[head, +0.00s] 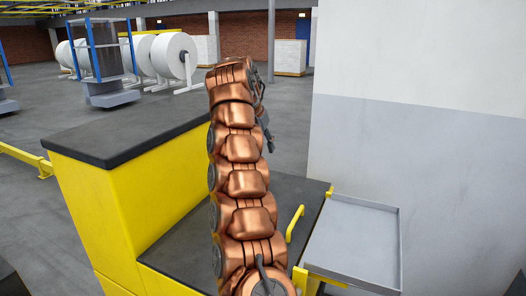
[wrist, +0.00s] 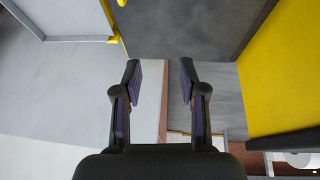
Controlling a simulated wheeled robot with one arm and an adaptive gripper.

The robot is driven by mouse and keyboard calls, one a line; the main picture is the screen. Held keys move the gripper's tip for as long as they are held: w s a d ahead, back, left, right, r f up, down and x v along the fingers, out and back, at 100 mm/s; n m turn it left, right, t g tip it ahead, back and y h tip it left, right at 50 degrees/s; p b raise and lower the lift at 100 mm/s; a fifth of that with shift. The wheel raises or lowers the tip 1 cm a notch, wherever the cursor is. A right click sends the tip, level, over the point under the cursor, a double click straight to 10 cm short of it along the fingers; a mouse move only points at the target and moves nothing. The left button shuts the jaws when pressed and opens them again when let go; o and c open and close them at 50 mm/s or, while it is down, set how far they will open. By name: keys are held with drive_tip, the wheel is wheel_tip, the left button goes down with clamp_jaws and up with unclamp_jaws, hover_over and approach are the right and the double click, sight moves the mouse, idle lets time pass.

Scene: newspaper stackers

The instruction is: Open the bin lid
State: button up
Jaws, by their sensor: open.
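A low dark flat lid (head: 300,192) lies closed between a yellow cabinet and a pale wall, in the head view. A yellow bar handle (head: 295,224) stands at its right side. In the wrist view the dark lid (wrist: 185,25) fills the top middle, and a piece of the handle (wrist: 122,3) shows at the top edge. My gripper (wrist: 160,85) is open, with nothing between its fingers. In the head view my copper arm hides part of the lid, and my gripper (head: 264,120) shows partly behind the arm's upper end, apart from the handle.
A yellow cabinet (head: 125,215) with a dark top stands on the left, higher than the lid. A grey metal tray (head: 352,245) sits at the lower right. A tall pale wall (head: 420,130) closes the right side. Large white paper rolls (head: 172,56) stand far back.

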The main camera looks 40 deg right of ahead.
drive_tip(key=shift+d+f, duration=0.15)
drive_tip(key=shift+f, duration=0.2)
clamp_jaws()
idle(0.7)
drive_tip(key=c, duration=0.7)
unclamp_jaws()
drive_tip(key=o, duration=0.7)
drive_tip(key=shift+s+r, duration=0.1)
drive_tip(key=shift+r, duration=0.1)
